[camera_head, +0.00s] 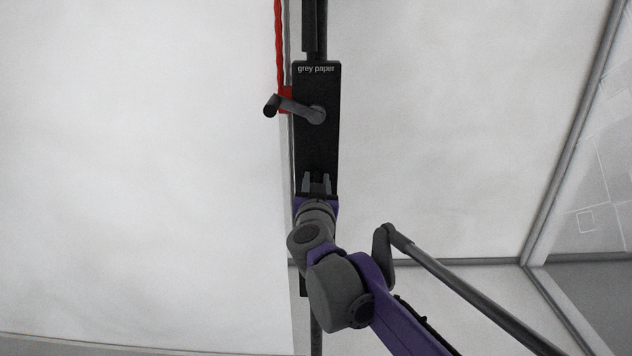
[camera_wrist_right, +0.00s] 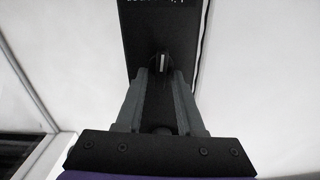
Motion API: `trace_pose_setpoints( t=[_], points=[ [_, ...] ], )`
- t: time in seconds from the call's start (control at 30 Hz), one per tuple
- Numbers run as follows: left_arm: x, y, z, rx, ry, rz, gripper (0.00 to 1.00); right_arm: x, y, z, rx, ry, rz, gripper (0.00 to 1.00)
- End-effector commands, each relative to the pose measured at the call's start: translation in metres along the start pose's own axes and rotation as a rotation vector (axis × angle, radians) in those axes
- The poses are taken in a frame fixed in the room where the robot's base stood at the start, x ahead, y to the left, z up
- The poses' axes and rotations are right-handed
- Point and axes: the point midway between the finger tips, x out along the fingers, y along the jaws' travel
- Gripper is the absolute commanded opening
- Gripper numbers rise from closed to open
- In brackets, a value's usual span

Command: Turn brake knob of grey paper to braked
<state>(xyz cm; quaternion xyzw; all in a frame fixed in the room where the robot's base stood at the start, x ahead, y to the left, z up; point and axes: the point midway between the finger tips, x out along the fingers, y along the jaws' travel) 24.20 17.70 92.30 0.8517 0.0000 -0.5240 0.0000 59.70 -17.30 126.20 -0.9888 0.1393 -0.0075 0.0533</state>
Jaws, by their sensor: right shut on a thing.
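The black panel (camera_head: 325,145) labelled "grey paper" stands upright in the middle of the head view. Its small black brake knob (camera_wrist_right: 162,62) shows in the right wrist view, with a white mark that stands about upright in that picture. My right gripper (camera_head: 317,179) is at the lower part of the panel. In the right wrist view my right gripper (camera_wrist_right: 162,72) is shut on the knob, one finger on each side. In the head view the knob is hidden at the fingers. My left gripper is not in view.
A grey crank handle (camera_head: 298,109) sticks out to the left on the panel above my gripper. A red cord (camera_head: 278,45) runs down to a red piece at the panel's left edge. Pale backdrop sheets lie on both sides.

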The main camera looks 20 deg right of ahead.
Motion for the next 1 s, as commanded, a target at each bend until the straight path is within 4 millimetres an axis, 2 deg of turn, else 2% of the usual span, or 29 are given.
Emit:
trace_pose_setpoints(
  t=[1.0],
  points=[
    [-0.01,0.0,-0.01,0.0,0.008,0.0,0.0,0.0,0.01,0.003,0.932,0.001,0.0,0.0]
  ],
)
